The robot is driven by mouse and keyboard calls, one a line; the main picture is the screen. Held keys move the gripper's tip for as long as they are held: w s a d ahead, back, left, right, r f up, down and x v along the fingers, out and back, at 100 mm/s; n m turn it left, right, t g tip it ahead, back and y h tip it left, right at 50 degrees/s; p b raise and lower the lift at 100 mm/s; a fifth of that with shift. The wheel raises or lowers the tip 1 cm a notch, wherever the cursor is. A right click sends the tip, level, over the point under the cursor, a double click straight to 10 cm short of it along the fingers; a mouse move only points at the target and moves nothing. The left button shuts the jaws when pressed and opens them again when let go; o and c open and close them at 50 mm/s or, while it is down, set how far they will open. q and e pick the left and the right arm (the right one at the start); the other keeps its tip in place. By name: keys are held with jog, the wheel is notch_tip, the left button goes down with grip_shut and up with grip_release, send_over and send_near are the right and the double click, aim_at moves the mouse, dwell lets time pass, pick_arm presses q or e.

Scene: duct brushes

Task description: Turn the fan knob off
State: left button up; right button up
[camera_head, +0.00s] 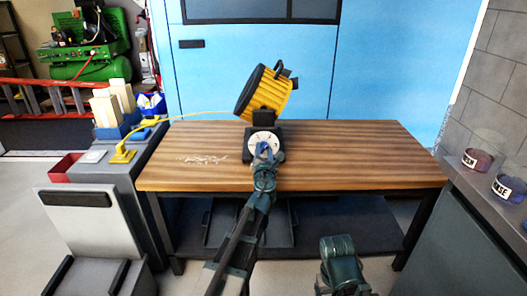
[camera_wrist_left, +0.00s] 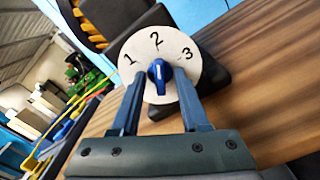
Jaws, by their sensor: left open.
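The yellow fan (camera_head: 266,92) stands on a dark base (camera_head: 247,155) on the wooden table. A round white dial (camera_head: 263,143) faces me on that base. The wrist view shows the dial (camera_wrist_left: 190,50) marked 1, 2 and 3, with a blue knob (camera_wrist_left: 159,79) at its centre. The knob's white mark points roughly toward the 2. My left gripper (camera_head: 264,152) is at the dial. In the wrist view, the open left gripper (camera_wrist_left: 159,82) has one finger on each side of the knob; contact is unclear. My right gripper is not visible; only part of my right arm shows.
The wooden table (camera_head: 370,165) is mostly clear to the right. A yellow cord (camera_head: 190,115) runs left to a grey cabinet (camera_head: 105,175) holding blue bins (camera_head: 118,128). Two jars (camera_head: 476,160) stand on a counter at the far right.

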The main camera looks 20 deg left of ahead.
pick_arm(q)
grip_shut()
jog(key=n, duration=0.4)
jog(key=shift+n, duration=0.4)
jog(key=n, duration=0.5)
jog(key=shift+n, duration=0.3)
jog(key=n, duration=0.3)
jog(key=shift+n, duration=0.3)
jog(key=n, duration=0.3)
jog(key=shift+n, duration=0.3)
jog(key=n, duration=0.6)
jog(key=shift+n, duration=0.3)
